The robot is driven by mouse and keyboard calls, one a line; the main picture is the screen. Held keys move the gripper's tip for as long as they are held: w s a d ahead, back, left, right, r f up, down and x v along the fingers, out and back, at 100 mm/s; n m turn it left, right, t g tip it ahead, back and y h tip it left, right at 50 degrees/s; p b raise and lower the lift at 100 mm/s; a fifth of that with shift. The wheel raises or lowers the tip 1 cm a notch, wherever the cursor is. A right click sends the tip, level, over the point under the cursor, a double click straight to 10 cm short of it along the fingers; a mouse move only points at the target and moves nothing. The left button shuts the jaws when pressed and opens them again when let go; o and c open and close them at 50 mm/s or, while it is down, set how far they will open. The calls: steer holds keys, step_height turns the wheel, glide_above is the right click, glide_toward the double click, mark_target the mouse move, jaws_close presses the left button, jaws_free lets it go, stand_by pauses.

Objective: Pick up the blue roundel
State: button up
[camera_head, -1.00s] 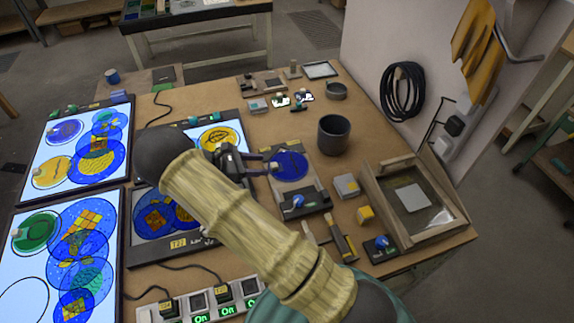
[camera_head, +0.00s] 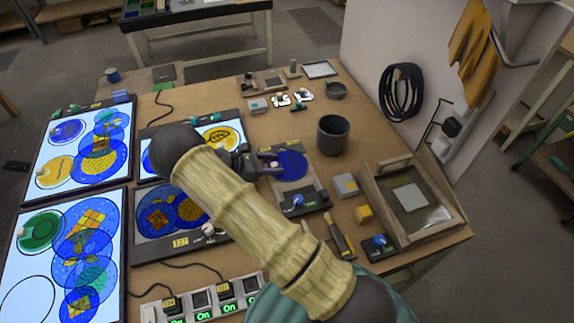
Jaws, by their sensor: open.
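A blue roundel (camera_head: 293,166) lies on a dark grey stand with a blue knob (camera_head: 298,200), right of the middle of the table. My gripper (camera_head: 272,162) is at the left edge of this roundel with its fingers pointing right. The fingers are apart, and part of the roundel's left side is hidden by them. I cannot tell whether they touch it. Other blue roundels lie on the lit panels at left, such as one on the far left panel (camera_head: 67,131) and several overlapping ones on the near left panel (camera_head: 112,195).
A dark grey cup (camera_head: 332,134) stands just behind and right of the stand. A wooden-framed glass box (camera_head: 412,198), a grey block (camera_head: 345,185) and a yellow block (camera_head: 363,214) are to the right. A power strip (camera_head: 200,300) lies at the front.

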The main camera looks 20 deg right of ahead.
jaws_close()
steer(key=shift+r, duration=0.1)
step_height(320, 180, up, 28)
steer(key=b, duration=0.3)
stand_by(0.5)
